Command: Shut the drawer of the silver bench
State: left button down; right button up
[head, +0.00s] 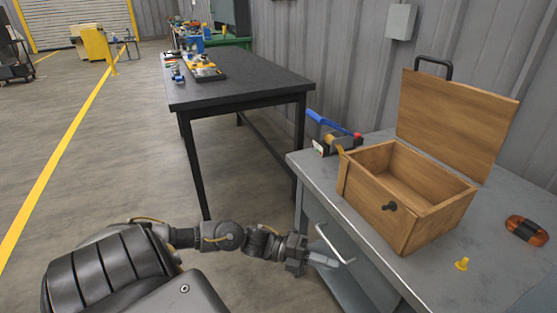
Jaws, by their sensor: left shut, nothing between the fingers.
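The silver bench (303,163) stands at the right, with a grey metal top and front. Its drawer shows a pale bar handle (333,245) on the front side, below the top. I cannot tell how far the drawer stands out from the bench. My left gripper (324,261) is shut and empty, with its fingertips close to the handle, low in front of the bench. I cannot tell whether it touches the handle or the drawer front. My right gripper is not in view.
An open wooden box (372,205) with its lid raised stands on the bench. A blue-handled tape dispenser (328,123), a small yellow piece (462,264) and an orange-and-black object (526,231) are also there. A black table (240,83) stands beyond.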

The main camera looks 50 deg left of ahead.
pick_arm(q)
jog(key=s+a+n, duration=0.1)
jog(key=s+a, duration=0.4)
jog(key=a, duration=0.4)
notch_tip(320, 180, down, 15)
jog(key=w+n+t+y+p, duration=0.2)
jog(key=w+n+t+y, duration=0.15)
jog(key=n+y, duration=0.8)
jog(key=s+d+f+n+g+y+p, duration=0.1)
jog(key=s+d+f+n+g+y, duration=0.3)
jog(key=s+f+n, duration=0.5)
notch_tip(320, 180, down, 3)
jog(key=n+g, duration=0.1)
jog(key=n, duration=0.2)
jog(key=shift+s+d, duration=0.25)
jog(key=shift+s, duration=0.1)
